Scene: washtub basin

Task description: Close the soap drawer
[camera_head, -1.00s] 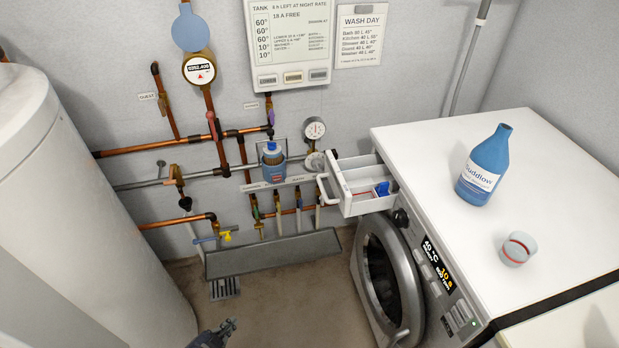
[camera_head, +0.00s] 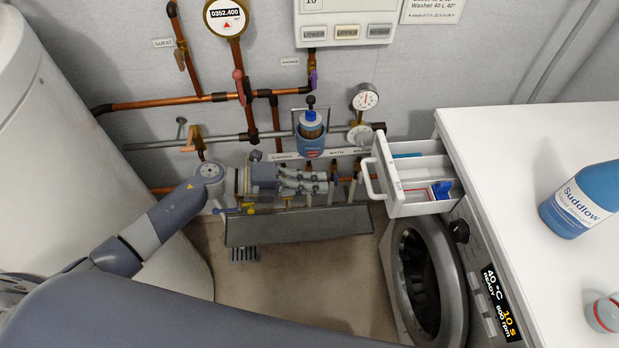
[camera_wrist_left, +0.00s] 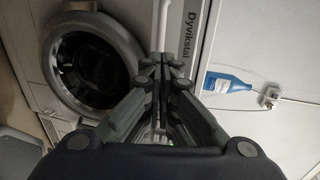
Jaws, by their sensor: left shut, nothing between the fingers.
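The white soap drawer (camera_head: 421,208) is pulled out of the front of the washing machine, at its upper left corner in the head view. Its compartments are open to view, with a small blue piece in one. Its white loop handle (camera_head: 368,181) faces left, towards my left gripper. My left gripper (camera_head: 327,182) is shut and empty, in front of the pipes at about the handle's height in the picture. A small gap shows between its fingertips and the handle. In the left wrist view the closed fingers (camera_wrist_left: 158,62) point towards the machine front. My right gripper is not in view.
The round washer door (camera_head: 428,285) is below the drawer. Pipes and a blue dosing bottle (camera_head: 311,135) are behind my gripper. A white tank (camera_head: 60,120) is at left.

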